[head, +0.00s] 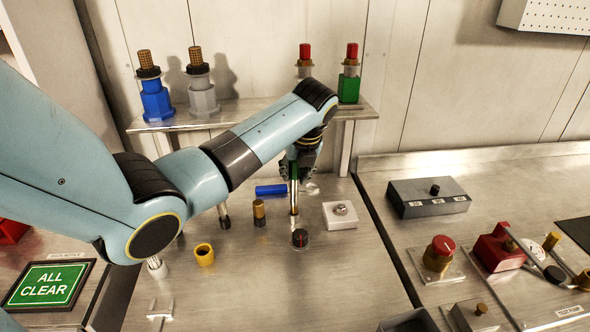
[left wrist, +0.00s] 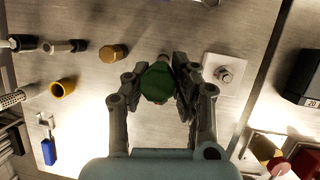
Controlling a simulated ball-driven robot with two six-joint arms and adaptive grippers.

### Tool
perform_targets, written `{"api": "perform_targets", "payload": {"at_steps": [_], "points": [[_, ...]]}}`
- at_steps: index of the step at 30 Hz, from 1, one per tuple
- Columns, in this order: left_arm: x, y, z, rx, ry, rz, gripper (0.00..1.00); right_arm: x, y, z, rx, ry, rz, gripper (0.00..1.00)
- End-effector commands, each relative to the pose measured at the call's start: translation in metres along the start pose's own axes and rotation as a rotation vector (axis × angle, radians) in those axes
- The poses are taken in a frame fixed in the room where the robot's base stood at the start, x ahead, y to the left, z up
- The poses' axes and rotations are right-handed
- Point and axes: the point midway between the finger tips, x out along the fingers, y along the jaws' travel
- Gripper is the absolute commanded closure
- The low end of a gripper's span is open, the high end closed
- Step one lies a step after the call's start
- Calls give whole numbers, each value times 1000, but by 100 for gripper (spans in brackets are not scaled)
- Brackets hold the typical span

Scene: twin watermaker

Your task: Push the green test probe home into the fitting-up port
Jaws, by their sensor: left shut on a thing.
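In the head view my left gripper (head: 300,168) reaches down over the bench from the end of my left arm. It is shut on the green test probe (head: 294,186), whose steel shaft points down, nearly upright. In the left wrist view the probe's green top (left wrist: 157,82) sits between the two fingers of the left gripper (left wrist: 160,85). A dark round fitting (head: 300,238) stands on the bench close to the shaft's lower end; I cannot tell whether the tip touches it. The probe's top hides what lies below it in the wrist view. My right gripper is not in view.
A white block with a metal knob (head: 340,215) stands right of the probe. A brass cylinder (head: 259,213) and a yellow ring (head: 204,254) stand to its left. A blue cylinder (head: 271,190) lies behind. A shelf (head: 240,112) holds several upright fittings.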

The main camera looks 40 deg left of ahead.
Motion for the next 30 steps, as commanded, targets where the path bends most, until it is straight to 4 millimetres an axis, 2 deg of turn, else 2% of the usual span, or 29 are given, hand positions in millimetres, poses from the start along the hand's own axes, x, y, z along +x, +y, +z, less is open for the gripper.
{"api": "perform_targets", "payload": {"at_steps": [28, 29, 30], "points": [[22, -2, -9, 0, 0, -1, 99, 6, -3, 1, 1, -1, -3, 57], [22, -2, -9, 0, -1, -1, 72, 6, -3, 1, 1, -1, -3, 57], [22, -2, -9, 0, -1, -1, 67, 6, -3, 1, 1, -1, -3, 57]]}}
